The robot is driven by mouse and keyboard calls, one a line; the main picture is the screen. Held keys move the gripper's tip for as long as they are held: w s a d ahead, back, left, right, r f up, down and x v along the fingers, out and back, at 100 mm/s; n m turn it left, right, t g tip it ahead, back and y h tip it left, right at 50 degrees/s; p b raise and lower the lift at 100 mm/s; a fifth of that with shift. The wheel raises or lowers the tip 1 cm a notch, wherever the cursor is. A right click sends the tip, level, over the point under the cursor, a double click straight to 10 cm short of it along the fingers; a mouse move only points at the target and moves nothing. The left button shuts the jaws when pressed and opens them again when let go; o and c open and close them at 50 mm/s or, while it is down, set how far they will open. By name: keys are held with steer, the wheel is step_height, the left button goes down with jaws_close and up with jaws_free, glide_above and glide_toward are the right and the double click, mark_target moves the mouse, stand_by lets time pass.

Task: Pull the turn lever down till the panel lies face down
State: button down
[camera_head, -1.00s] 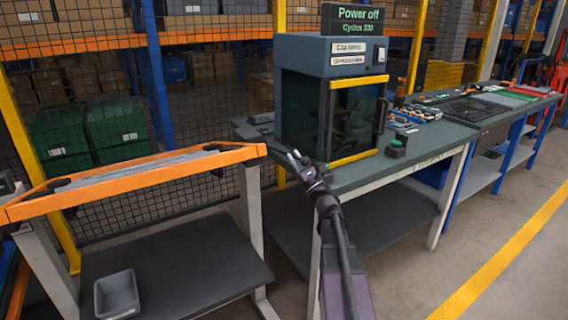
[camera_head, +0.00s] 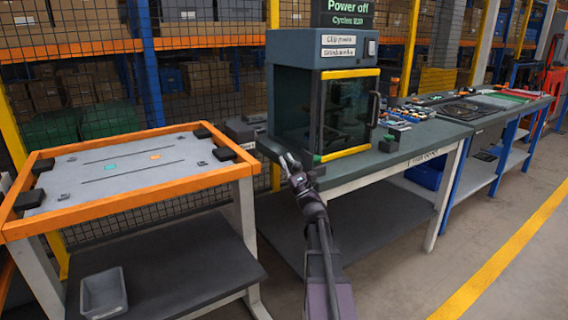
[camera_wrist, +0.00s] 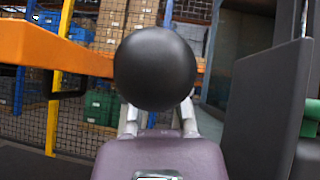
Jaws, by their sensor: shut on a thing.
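The panel (camera_head: 130,172) is a grey board in an orange frame on the stand at left in the head view. Its face with slots and small coloured pieces shows, so it does not lie face down. My gripper (camera_head: 288,162) is to the right of the panel, near the bench corner. In the wrist view my gripper (camera_wrist: 157,118) is shut on the turn lever's black ball knob (camera_wrist: 155,68), which hides most of the fingertips. The lever's rod is hidden behind the knob. The orange frame (camera_wrist: 50,45) runs at left there.
The bench (camera_head: 400,155) with a glass-fronted cabinet (camera_head: 345,115) stands right of my gripper. A dark upright plate (camera_wrist: 262,110) is close at right in the wrist view. A grey bin (camera_head: 104,292) sits on the stand's lower shelf. Open floor (camera_head: 410,285) lies at front right.

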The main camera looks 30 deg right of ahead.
steer(key=shift+a+f, duration=0.1)
steer(key=shift+a, duration=0.15)
steer(key=c, duration=0.6)
jaws_free()
steer(key=shift+f, duration=0.1)
steer(key=shift+c, duration=0.2)
steer(key=shift+d, duration=0.15)
steer(key=shift+d, duration=0.1)
